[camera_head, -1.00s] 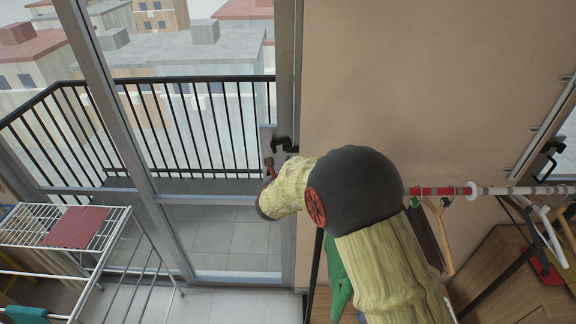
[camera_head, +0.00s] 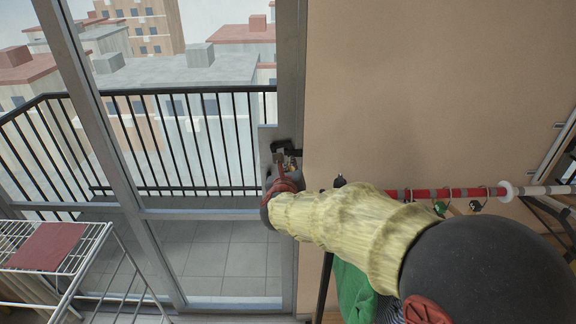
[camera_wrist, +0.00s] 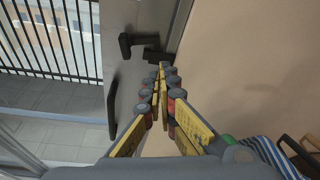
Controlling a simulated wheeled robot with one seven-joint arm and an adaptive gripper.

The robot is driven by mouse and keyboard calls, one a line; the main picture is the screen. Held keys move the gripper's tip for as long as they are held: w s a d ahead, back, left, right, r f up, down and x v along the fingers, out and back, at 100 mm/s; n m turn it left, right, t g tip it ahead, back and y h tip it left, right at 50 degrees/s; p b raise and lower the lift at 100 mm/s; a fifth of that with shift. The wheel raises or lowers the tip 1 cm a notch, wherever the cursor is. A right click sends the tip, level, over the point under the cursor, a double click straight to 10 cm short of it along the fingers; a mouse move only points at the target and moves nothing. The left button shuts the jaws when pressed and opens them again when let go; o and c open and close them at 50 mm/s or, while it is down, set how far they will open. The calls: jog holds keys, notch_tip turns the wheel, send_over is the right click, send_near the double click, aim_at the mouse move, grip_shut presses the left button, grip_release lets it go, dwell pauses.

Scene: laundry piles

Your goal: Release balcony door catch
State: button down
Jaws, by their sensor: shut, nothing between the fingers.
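The balcony door (camera_head: 265,214) is a glazed grey frame at the left of the wall. A dark catch (camera_head: 286,147) sits on its right stile. In the wrist view the black catch (camera_wrist: 139,42) lies just beyond my fingertips, with a long dark pull handle (camera_wrist: 112,108) lower on the same stile. My gripper (camera_wrist: 160,75), with yellow and black fingers, is shut and empty. Its tips are close to the catch's right end; I cannot tell if they touch. In the head view my arm and wrist partly cover the stile below the catch.
A white drying rack (camera_head: 60,240) with a red cloth (camera_head: 44,247) stands at the left. A clothes rail (camera_head: 455,193) with hangers runs along the wall at right, with a green garment (camera_head: 352,290) below. A black balcony railing (camera_head: 170,140) lies beyond the glass.

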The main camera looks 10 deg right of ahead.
aim_at(282, 148)
jog(key=a+f+x, duration=0.1)
jog(key=f+x, duration=0.1)
jog(key=x, duration=0.8)
jog(key=shift+g+b, duration=0.3)
jog(key=shift+r+n, duration=0.1)
jog(key=shift+n, duration=0.2)
jog(key=shift+d+r+n+p, duration=0.1)
jog(key=shift+n+p, duration=0.2)
jog(key=shift+p, duration=0.55)
